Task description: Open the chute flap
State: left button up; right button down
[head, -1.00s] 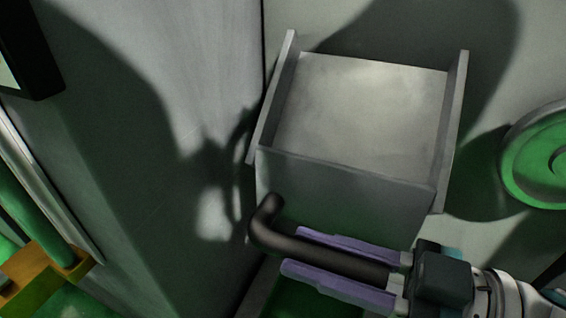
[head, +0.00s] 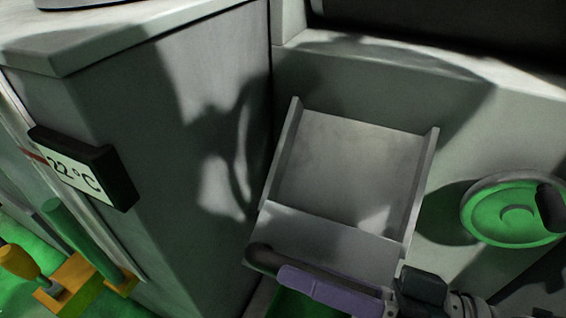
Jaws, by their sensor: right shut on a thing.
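The chute (head: 350,165) is a grey sloped tray with raised side walls, fixed to the machine front in the middle of the head view. Its flap (head: 335,238) is the pale grey panel across the tray's lower end. It tilts outward, nearly in line with the tray floor. A dark bar handle (head: 262,257) runs along the flap's lower edge. My right gripper (head: 287,275), with purple fingers, comes in from the lower right and is shut on this handle. The fingers hide much of the bar. My left gripper is out of view.
A green handwheel (head: 510,212) with a dark knob is on the right. A grey cabinet (head: 180,140) stands close on the left, with a 22°C display (head: 85,172). An orange-handled tool (head: 22,263) and an orange block with a green cylinder (head: 85,240) are at lower left.

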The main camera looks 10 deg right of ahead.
jog(key=r+m, duration=0.1)
jog(key=r+m+p, duration=0.1)
jog(key=w+r+m+p, duration=0.1)
jog(key=m, duration=0.1)
jog(key=shift+d+r, duration=0.2)
jog(key=shift+d, duration=0.1)
jog(key=shift+d+r+m+p, duration=0.1)
jog(key=shift+r+m+p, duration=0.1)
jog(key=shift+m+p, duration=0.15)
jog(key=shift+w+d+r, duration=0.1)
jog(key=shift+w+r, duration=0.1)
jog(key=shift+r, duration=0.05)
jog(key=shift+w+r+p, duration=0.1)
jog(key=shift+p, duration=0.2)
jog(key=c, duration=0.7)
grip_release()
jog(key=shift+o, duration=0.2)
jog(key=shift+d, duration=0.1)
jog(key=v, duration=1)
jog(key=shift+p, duration=0.45)
